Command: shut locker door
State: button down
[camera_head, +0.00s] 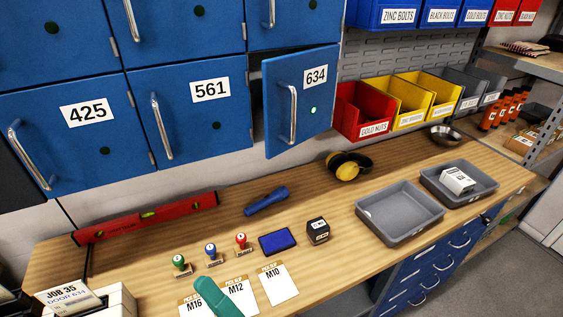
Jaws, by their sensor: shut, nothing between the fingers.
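The locker door 634 (325,88) is blue, with a white number label, a bright metal handle (292,115) on its left side and a lit pale green dot. It stands ajar, its left edge swung out from the locker bank. A dark gap (257,112) shows to its left. Neighbouring locker doors 561 (192,118) and 425 (92,140) look closed, with dark dots. My gripper is not visible in the head view. A teal rounded shape (212,297) rises from the bottom edge over the cards; I cannot tell what it is.
A wooden bench (345,240) runs below the lockers, holding a red spirit level (145,218), blue torch (265,202), stamps, earmuffs (348,167) and grey trays (398,243). A red bin (362,112) stands just right of door 634. A job card (68,297) reads door 634.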

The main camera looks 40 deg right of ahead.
notch_tip(320, 180, up, 4)
jog(key=w+d+n+g+y, duration=0.25)
jog(key=n+g+y, duration=0.3)
jog(key=n, duration=0.55)
jog(key=n+g+h, duration=0.3)
jog(key=n+h, duration=0.1)
jog(key=h, duration=1)
send_near(271, 137)
jog(key=w, duration=0.6)
jog(key=shift+w+a, duration=0.2)
jog(key=shift+w, duration=0.05)
